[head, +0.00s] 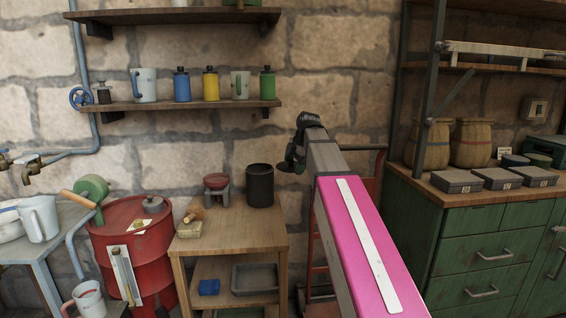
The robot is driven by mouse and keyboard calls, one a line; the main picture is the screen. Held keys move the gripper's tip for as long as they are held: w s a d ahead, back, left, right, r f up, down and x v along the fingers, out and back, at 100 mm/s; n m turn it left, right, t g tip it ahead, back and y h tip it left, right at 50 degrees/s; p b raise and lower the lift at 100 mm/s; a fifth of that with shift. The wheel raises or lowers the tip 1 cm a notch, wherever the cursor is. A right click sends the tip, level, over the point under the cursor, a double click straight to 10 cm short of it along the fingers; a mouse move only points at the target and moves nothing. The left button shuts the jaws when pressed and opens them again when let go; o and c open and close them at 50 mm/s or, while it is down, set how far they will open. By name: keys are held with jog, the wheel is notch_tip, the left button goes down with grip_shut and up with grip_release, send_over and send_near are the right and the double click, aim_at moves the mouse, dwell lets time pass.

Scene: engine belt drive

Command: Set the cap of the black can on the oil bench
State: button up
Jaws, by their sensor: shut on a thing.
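The black can (260,187) stands upright at the back right of a small wooden bench (236,239), which I take for the oil bench. Its top looks open, with no cap on it. My gripper (289,164) is in the air to the right of the can and a little higher in the picture, at the end of my pink arm. It is seen small and dark, shut on a small dark thing that looks like the cap. The fingers and the held thing blend together, so its shape is hard to make out.
On the bench stand a red-topped stand (217,183) and a yellowish block (189,229). A red drum (133,245) stands to the left. A shelf (190,105) with mugs and coloured bottles hangs above. A green cabinet (490,245) is at right. The bench's front middle is bare.

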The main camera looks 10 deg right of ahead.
jog(key=shift+s+d+f, duration=0.15)
jog(key=shift+s+d, duration=0.35)
jog(key=shift+s, duration=0.1)
jog(key=shift+s+d+f+m, duration=0.1)
jog(key=shift+s+f+m, duration=0.15)
jog(key=shift+m, duration=0.15)
jog(key=s+d+f+m+g+h, duration=0.1)
jog(key=s+f+m+h, duration=0.2)
jog(key=s+f+m, duration=0.55)
jog(key=s+d+f+m+h, duration=0.1)
jog(key=s+f+m+h, duration=0.15)
jog(key=f+m, duration=0.7)
jog(key=s+a+r+n+t+y, duration=0.15)
jog(key=a+r, duration=0.25)
jog(key=a, duration=0.8)
jog(key=s+a+r+n+h, duration=0.15)
jog(key=a+r, duration=0.25)
jog(key=a, duration=0.8)
jog(key=s+a+r+n+t+y, duration=0.1)
jog(key=s+a+r+n+y, duration=0.15)
jog(key=a, duration=0.95)
jog(key=h, duration=0.1)
send_over(228, 228)
jog(key=s, duration=0.1)
jog(key=shift+g, duration=0.25)
jog(key=f, duration=0.6)
jog(key=shift+s+a, duration=0.15)
jog(key=shift+a, duration=0.15)
jog(key=shift+f, duration=1.95)
jog(key=shift+f, duration=0.6)
